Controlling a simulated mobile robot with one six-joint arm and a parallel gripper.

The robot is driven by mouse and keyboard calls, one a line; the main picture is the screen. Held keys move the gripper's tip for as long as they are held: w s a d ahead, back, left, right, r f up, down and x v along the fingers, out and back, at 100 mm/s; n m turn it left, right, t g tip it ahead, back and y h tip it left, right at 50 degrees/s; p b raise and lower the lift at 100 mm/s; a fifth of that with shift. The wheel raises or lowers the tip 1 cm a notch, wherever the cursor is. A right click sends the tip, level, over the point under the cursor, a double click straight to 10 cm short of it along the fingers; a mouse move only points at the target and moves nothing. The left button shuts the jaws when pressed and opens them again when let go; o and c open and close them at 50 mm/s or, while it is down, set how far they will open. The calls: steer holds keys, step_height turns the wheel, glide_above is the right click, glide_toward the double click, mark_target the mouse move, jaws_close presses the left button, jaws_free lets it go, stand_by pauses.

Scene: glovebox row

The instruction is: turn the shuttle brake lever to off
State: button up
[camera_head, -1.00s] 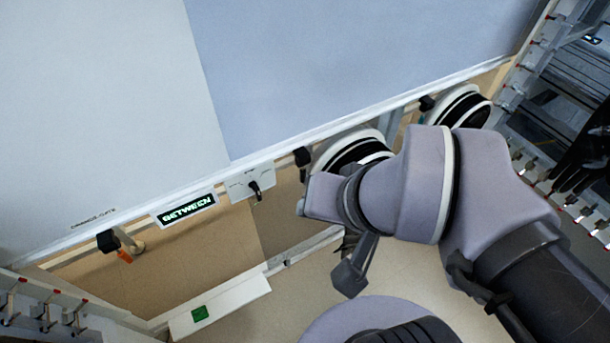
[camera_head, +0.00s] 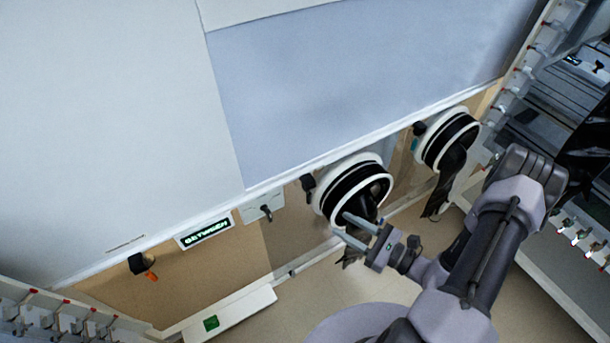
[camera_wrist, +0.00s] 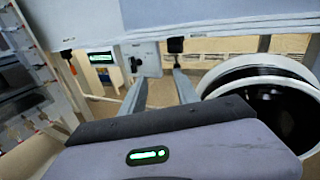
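A small black lever (camera_head: 265,211) sits on a white plate (camera_head: 254,206) under the cabinet edge, right of the BETWEEN display (camera_head: 206,232). It points roughly downward; its markings are too small to read. The lever also shows in the wrist view (camera_wrist: 136,65), ahead and slightly left of the gripper. I take it for the brake lever, but cannot confirm its label. My gripper (camera_head: 342,225) is open and empty, apart from the lever, to its right in the head view and in front of a glove port. Both fingers show spread in the wrist view (camera_wrist: 158,78).
Two round glove ports (camera_head: 356,188) (camera_head: 448,140) with black gloves stand right of the lever. A black knob (camera_head: 308,182) is between lever and port. A black fitting with an orange tip (camera_head: 142,263) is at left. A low white ledge (camera_head: 232,311) runs below.

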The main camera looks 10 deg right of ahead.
mark_target(310, 199)
step_height(310, 199, down, 4)
steer(key=d+m+t+h, duration=0.1)
steer(key=m+t+h, duration=0.1)
steer(key=m+h, duration=0.15)
steer(key=shift+y, duration=0.35)
steer(key=b+x, duration=0.3)
steer(key=x, duration=1.3)
steer(key=shift+w+r+b, duration=0.1)
steer(key=shift+r+b, duration=0.05)
steer(key=shift+b, duration=0.25)
jaws_close()
